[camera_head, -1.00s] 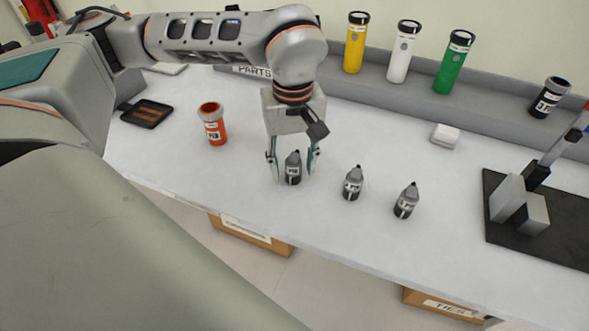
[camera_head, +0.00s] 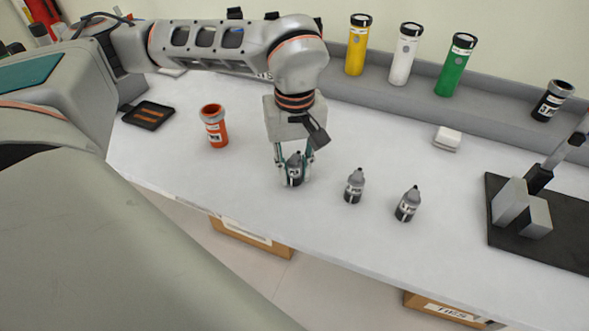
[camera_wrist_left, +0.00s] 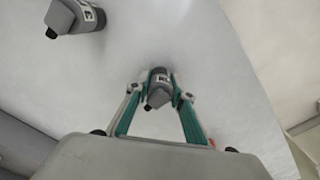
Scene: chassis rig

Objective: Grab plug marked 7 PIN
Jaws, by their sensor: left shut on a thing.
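Three small grey-and-black plugs stand in a row on the white bench. My left gripper (camera_head: 294,172) points down and is shut on the leftmost plug (camera_head: 294,170), one finger on each side of it. In the left wrist view this plug (camera_wrist_left: 158,88) sits between the teal fingertips (camera_wrist_left: 158,97); its label is too small to read surely. The middle plug (camera_head: 354,187) and the right plug (camera_head: 408,204) stand apart to the right. Their labels are also too small to read. One neighbouring plug (camera_wrist_left: 75,17) shows at the top left of the wrist view. My right gripper is not in view.
An orange cup-like socket (camera_head: 215,128) stands left of the gripper, near a black tray (camera_head: 148,115). Yellow (camera_head: 358,48), white (camera_head: 405,55) and green (camera_head: 456,66) cylinders stand on the rear ledge. A black stand (camera_head: 540,236) is at right. The bench front is clear.

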